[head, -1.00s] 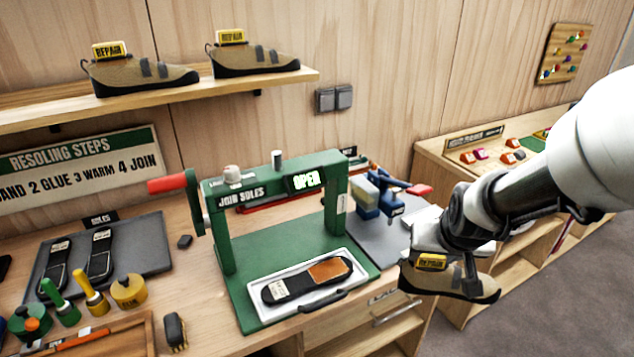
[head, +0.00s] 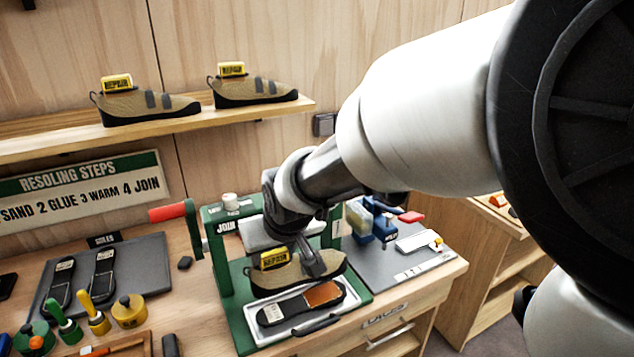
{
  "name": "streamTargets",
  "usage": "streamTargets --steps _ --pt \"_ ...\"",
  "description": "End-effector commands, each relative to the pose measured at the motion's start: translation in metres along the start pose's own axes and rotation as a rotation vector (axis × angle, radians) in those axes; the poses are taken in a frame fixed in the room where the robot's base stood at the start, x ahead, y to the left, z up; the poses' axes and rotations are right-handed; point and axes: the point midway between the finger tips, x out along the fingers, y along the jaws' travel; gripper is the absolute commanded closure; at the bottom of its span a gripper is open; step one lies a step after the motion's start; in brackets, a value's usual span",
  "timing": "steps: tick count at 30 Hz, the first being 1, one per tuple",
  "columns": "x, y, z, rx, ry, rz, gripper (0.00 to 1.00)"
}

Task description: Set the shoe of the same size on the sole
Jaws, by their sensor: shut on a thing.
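My gripper (head: 318,262) is shut on a tan and black shoe (head: 290,275) with a yellow REPAIR tag. The shoe is upright inside the green press frame (head: 222,290), behind and above the sole as seen here. The black sole (head: 285,308), with a white label at its left end and a brown patch at its right, lies in a white tray (head: 343,307) on the press base. I cannot tell whether the shoe touches the tray. My arm hides much of the press top and its sign.
Two more tagged shoes, a left one (head: 150,107) and a right one (head: 255,91), stand on the wall shelf (head: 60,141). Two soles (head: 103,275) lie on a grey mat at left. Glue pots and brushes (head: 95,315) stand in front. A blue tool (head: 372,222) stands right of the press.

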Motion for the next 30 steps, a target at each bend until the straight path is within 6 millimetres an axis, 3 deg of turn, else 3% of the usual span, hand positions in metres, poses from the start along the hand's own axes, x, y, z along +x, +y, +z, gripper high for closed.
streamTargets --steps 21,30 --pt "0.058 0.000 0.037 -0.001 0.003 0.000 0.79" --pt "0.066 0.000 0.041 0.000 0.004 0.000 0.79"
